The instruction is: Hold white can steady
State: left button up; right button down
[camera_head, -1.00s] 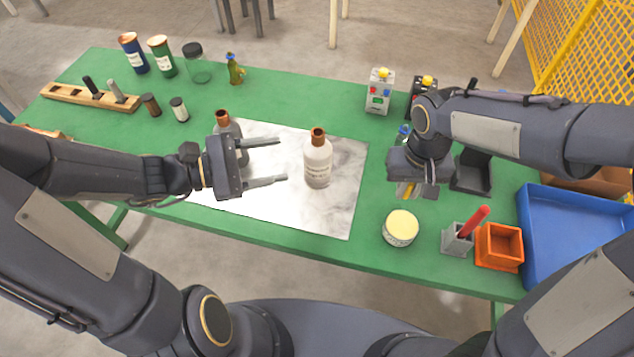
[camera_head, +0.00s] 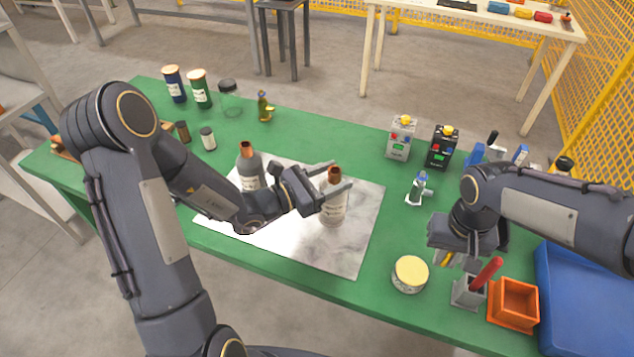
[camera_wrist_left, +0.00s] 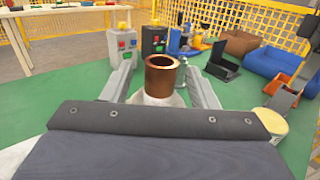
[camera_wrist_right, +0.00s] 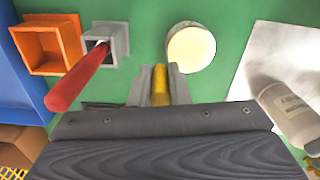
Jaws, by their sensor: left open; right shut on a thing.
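A white bottle with a copper-coloured neck (camera_head: 333,212) stands upright on the marble-patterned sheet. My left gripper (camera_head: 340,177) is open, its fingers on either side of the bottle's upper part; the left wrist view shows the copper neck (camera_wrist_left: 161,78) between them. I cannot tell whether they touch it. A low whitish can with a pale yellow top (camera_head: 410,272) stands on the green table, right of the sheet. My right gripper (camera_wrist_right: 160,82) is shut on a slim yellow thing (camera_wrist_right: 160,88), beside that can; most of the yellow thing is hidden.
A grey bottle (camera_head: 249,172) stands left of the white one. A grey holder with a red stick (camera_head: 487,272), an orange square box (camera_head: 514,304) and a blue tray (camera_head: 590,300) are at the right. Two button boxes (camera_head: 400,140) stand behind. Jars line the back left.

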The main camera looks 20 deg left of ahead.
pick_arm(q)
jog(key=shift+x, duration=1.25)
jog(key=shift+c, duration=0.4)
grip_shut()
